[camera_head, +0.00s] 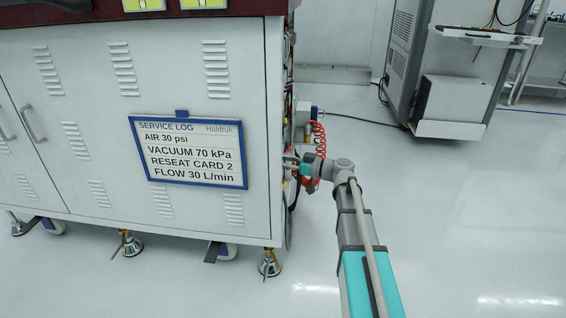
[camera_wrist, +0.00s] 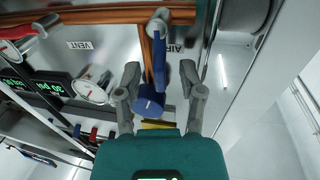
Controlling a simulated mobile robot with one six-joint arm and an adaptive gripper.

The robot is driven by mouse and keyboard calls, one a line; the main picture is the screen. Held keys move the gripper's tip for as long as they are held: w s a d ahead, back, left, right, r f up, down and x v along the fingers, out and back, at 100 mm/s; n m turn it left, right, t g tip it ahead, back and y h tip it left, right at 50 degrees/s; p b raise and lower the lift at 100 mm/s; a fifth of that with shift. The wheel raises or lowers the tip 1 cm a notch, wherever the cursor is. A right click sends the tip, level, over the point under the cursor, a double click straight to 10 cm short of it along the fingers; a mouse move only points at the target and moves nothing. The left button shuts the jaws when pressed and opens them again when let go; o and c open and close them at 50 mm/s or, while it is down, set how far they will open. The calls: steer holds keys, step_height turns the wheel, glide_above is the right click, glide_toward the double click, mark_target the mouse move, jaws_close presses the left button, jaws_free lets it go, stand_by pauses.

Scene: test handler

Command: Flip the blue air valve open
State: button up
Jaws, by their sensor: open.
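The blue air valve handle (camera_wrist: 158,68) shows in the middle of the wrist view, below a pale pipe end. My gripper (camera_wrist: 160,82) is open, with one finger to the left of the handle and one to the right. Contact with the handle cannot be made out. In the head view my gripper (camera_head: 303,168) is at the cabinet's right side, and the valve handle cannot be picked out there.
The white cabinet (camera_head: 90,130) carries a service log sign (camera_head: 190,152). In the wrist view, a VENT label (camera_wrist: 78,45), a red handle (camera_wrist: 22,30), a round gauge (camera_wrist: 92,90) and copper pipes (camera_wrist: 95,15) are close by. Open floor (camera_head: 470,220) lies to the right.

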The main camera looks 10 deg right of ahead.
steer(key=v, duration=0.7)
steer(key=shift+d, duration=0.15)
steer(key=shift+s, duration=0.15)
stand_by(0.3)
